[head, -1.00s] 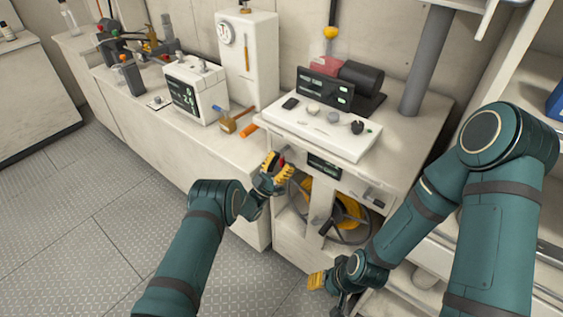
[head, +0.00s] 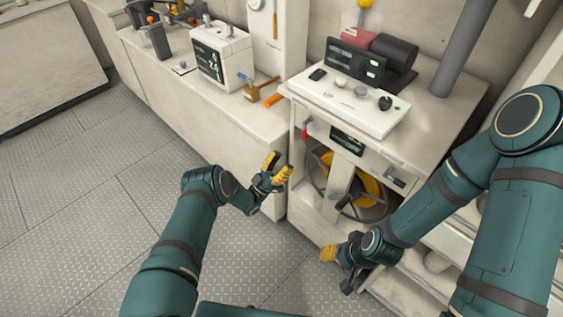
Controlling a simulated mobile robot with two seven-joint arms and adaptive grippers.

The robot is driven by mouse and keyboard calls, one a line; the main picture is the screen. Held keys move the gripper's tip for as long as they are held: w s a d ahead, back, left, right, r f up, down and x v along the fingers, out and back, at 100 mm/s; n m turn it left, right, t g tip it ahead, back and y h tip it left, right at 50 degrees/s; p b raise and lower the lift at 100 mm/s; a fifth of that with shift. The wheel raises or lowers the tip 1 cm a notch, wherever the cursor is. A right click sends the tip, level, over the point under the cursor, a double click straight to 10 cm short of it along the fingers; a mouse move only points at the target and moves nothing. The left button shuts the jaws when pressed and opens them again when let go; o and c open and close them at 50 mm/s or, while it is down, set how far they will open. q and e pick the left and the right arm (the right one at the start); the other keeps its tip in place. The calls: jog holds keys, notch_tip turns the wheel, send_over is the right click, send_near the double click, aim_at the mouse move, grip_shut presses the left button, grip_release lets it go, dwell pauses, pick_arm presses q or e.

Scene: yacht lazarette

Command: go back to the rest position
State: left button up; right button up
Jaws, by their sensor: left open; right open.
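My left gripper (head: 277,172) has yellow fingertips and is open and empty. It is in front of the white counter's side, left of the cabinet with the reel, apart from both as far as I can tell. My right gripper (head: 340,262) is low in front of the same cabinet, near the floor, with a yellow fingertip showing. It is open, and nothing shows in it. Part of it is hidden by its own wrist.
The cabinet (head: 310,214) has a red handle (head: 304,133) and holds a yellow reel (head: 368,186) with a dark wheel. A white control panel (head: 350,102) lies on top. A white box with a display (head: 222,55) stands on the counter. Floor (head: 90,220) at left is clear.

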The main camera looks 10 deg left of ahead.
pick_arm(q)
jog(key=shift+w, duration=0.1)
dwell(0.4)
jog(key=w+a+f+n+y, duration=0.15)
jog(key=w+n+y, duration=0.25)
jog(key=n+y, duration=0.55)
jog(key=s+f+g+y, duration=0.3)
jog(key=s+g+y, duration=0.3)
jog(key=s+r+n+g, duration=0.1)
jog(key=s+g, duration=0.9)
jog(key=s, duration=1.7)
jog(key=shift+d+r+n+y, duration=0.3)
jog(key=shift+r+n+y, duration=0.1)
jog(key=shift+n, duration=0.15)
